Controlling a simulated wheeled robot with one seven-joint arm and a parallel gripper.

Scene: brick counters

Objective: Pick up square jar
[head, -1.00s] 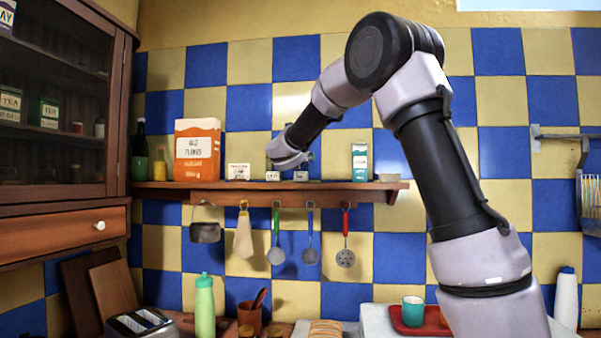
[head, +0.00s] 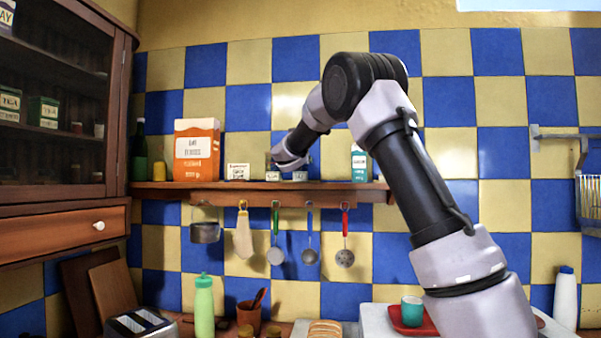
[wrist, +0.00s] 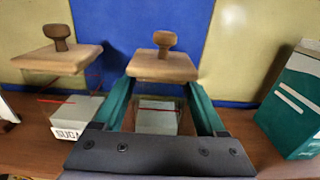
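A square glass jar with a wooden lid and round knob (wrist: 162,65) stands on the shelf, with pale contents. In the head view its lower part (head: 300,176) shows under my gripper. My gripper (wrist: 162,100) has its two teal fingers on either side of this jar, just below the lid. The fingers look spread, with the jar between them; firm contact is not visible. A similar square jar labelled SUGAR (wrist: 70,105) stands to the left, outside the fingers. It also shows in the head view (head: 272,176).
A teal box (wrist: 292,105) stands right of the jars. A white box (head: 237,172) and an orange carton (head: 197,150) stand left on the wooden shelf (head: 240,188). The tiled wall is close behind. Utensils (head: 276,255) hang below the shelf.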

